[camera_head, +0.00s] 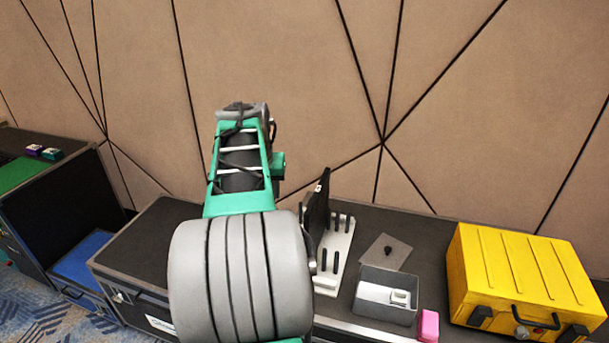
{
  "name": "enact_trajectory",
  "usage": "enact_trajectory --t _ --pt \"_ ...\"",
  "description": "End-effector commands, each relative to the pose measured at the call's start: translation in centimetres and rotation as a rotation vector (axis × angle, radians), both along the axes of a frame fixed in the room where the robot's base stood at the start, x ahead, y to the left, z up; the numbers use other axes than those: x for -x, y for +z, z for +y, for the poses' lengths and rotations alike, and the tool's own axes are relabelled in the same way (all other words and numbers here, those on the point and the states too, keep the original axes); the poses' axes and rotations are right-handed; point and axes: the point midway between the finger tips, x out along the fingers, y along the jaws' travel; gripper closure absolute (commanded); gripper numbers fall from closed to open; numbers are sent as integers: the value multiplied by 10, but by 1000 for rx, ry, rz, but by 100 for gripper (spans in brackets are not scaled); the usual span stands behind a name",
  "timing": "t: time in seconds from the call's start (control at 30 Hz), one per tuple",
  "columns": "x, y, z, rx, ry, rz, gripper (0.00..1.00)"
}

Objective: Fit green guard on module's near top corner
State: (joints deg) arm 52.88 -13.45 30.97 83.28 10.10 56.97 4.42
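My arm rises in the middle of the view and covers much of the case behind it. My gripper cannot be made out. Two small corner-like pieces lie on the dark case at the far left: a purple one (35,150) and a green one (51,154), which looks like the green guard. They sit side by side, far to the left of my arm. A thin black panel (318,208), possibly the module, stands upright in a pale rack right of my arm; its lower left part is hidden by the arm.
The pale rack (341,245) has black pegs. Right of it are a grey plate with a black knob (388,251), a grey open box (386,296) with a small white part, a pink block (428,325) and a yellow case (520,275). A blue box (85,258) stands lower left.

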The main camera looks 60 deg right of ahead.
Motion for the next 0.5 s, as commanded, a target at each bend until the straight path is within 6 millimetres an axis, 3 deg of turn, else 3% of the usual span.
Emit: enact_trajectory --t 0.03,0.1,0.2,0.3,0.5 --pt "23 6 -19 -1 -67 0 100" --pt "48 10 -39 0 -141 -2 100" --pt "74 12 -56 -1 -213 -2 100" --pt "86 13 -63 -2 -245 -4 100" --pt "88 0 -63 -2 -250 -3 100"
